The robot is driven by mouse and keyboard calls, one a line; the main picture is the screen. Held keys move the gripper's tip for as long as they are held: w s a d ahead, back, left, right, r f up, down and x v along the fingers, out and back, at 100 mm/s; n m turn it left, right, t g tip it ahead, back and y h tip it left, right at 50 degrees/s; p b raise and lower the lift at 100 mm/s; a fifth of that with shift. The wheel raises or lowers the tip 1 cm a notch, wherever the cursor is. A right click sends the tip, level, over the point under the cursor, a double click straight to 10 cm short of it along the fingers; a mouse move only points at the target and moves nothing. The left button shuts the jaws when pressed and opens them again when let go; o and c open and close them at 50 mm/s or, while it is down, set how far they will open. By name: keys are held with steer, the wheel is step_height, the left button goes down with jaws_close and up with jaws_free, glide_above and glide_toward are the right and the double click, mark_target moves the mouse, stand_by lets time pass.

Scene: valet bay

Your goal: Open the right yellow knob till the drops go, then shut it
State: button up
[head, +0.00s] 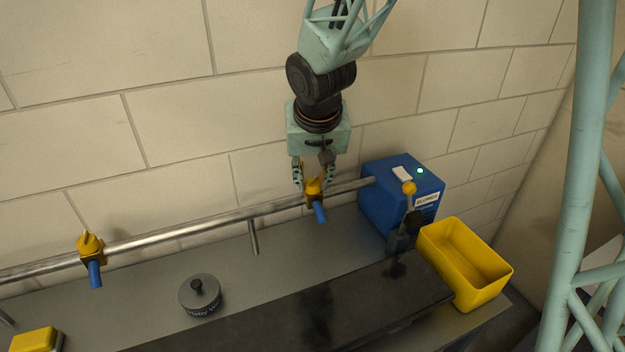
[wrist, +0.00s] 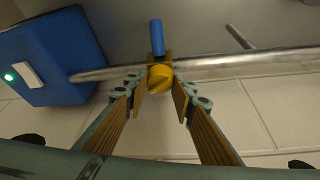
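The right yellow knob (head: 313,187) sits on the metal pipe (head: 220,218), with a blue spout (head: 320,212) below it. In the wrist view the yellow knob (wrist: 160,78) lies just beyond the fingertips, with the blue spout (wrist: 157,34) above it in the picture. My gripper (head: 312,186) is over this knob with its fingers spread on both sides. In the wrist view my gripper (wrist: 158,86) is open, with a gap between each fingertip and the knob. No drops show at the spout.
Another yellow knob (head: 90,245) with a blue spout is at the left. A blue box (head: 385,205) with a lit green lamp (head: 420,171) stands right of the pipe. A yellow bin (head: 480,290), a round dark lidded object (head: 200,295) and a yellow block (head: 34,340) are on the bench.

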steer(key=shift+s+n+p, duration=0.1)
steer(key=shift+n+p, duration=0.4)
steer(key=shift+p, duration=1.55)
steer(key=shift+o, duration=0.2)
steer(key=n+p, duration=0.1)
steer(key=p, duration=0.6)
steer(key=shift+w+a+y+p, duration=0.15)
steer(key=shift+w+y+p, duration=0.2)
steer(key=shift+w+y, duration=0.05)
steer(key=p, duration=0.7)
steer(key=shift+s+n, duration=0.1)
steer(key=shift+n, duration=0.3)
steer(key=shift+s+n+g+y+p, duration=0.15)
steer(key=shift+n+g+y+p, duration=0.15)
steer(key=shift+p, duration=1.75)
steer(key=shift+c, duration=0.2)
